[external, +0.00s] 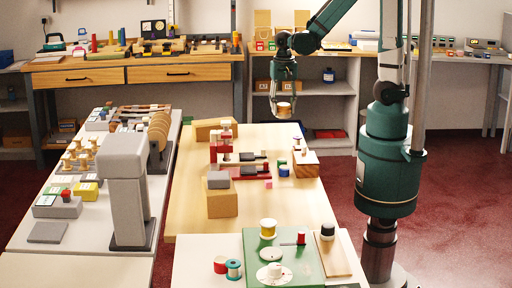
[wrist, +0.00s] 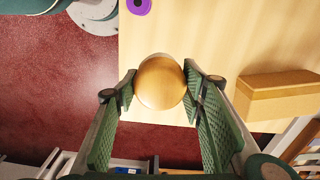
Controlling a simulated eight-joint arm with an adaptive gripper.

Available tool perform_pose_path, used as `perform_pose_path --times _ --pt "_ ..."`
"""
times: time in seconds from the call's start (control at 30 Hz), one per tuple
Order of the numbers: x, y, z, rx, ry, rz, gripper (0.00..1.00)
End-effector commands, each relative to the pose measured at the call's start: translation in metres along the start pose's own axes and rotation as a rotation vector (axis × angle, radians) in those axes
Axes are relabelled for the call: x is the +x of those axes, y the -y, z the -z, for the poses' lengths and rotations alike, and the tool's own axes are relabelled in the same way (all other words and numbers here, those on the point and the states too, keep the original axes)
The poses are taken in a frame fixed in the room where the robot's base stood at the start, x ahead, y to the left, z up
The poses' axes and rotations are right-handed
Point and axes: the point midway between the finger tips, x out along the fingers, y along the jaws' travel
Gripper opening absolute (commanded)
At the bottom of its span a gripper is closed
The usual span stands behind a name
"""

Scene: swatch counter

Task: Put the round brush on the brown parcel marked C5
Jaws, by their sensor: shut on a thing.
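My gripper (external: 284,100) is shut on the round brush, a pale wooden disc-like piece (external: 284,110), and holds it in the air above the far right part of the wooden table. In the wrist view the brush (wrist: 160,82) sits between the two green fingertips; its underside is hidden. One brown parcel (external: 207,132) lies at the table's far left and also shows right of my gripper in the wrist view (wrist: 278,97). Another brown parcel (external: 222,205) stands nearer, with a grey block (external: 218,180) on it. I cannot read C5 on either parcel.
Red blocks (external: 222,148) and dark-and-red pieces (external: 245,170) stand mid-table. A wooden block (external: 305,168) is at the right edge. A grey post (external: 127,190) rises at left. A green board (external: 270,250) with spools lies in front. Some tabletop is bare.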

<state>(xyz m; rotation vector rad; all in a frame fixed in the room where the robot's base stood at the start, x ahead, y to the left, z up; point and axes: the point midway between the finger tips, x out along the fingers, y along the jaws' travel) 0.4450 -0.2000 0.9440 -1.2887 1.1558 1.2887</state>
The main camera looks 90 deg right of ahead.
Motion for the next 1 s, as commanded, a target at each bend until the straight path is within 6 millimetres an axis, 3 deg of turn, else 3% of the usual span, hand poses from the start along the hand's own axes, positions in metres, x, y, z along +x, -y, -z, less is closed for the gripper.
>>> perform_pose_path --times 0.37,1.0 --pt "-0.011 0.022 0.008 0.006 0.000 0.000 0.27" --pt "-0.053 0.142 0.045 0.049 0.000 0.000 0.27"
